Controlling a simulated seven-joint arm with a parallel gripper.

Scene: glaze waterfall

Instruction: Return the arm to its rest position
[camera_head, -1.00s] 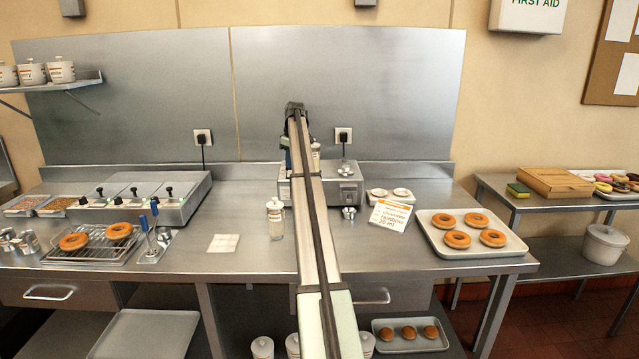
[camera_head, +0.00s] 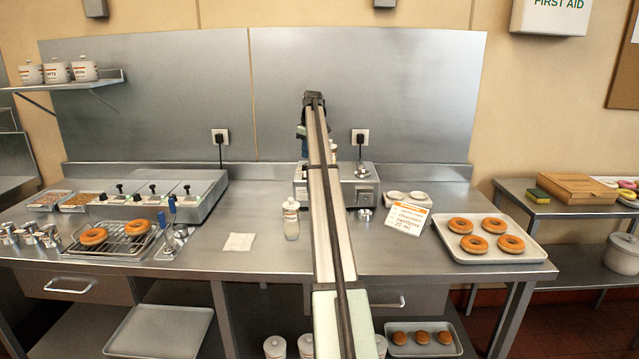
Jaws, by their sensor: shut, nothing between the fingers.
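My arm runs from the bottom middle of the view up and away over the steel counter (camera_head: 270,255), with its far end in front of the steel back panel. My gripper (camera_head: 303,148) hangs down at that far end, above the grey machine with a dial. It shows only as a small part left of the arm link, and its fingertips are mostly hidden behind the arm. It is shut and holds nothing.
A white-capped bottle (camera_head: 291,220) stands just left of my arm. A rack with two doughnuts (camera_head: 94,236) is at left, a tray of doughnuts (camera_head: 540,258) at right. A price-like card (camera_head: 408,219) stands right of my arm. Open counter lies around the white napkin (camera_head: 239,242).

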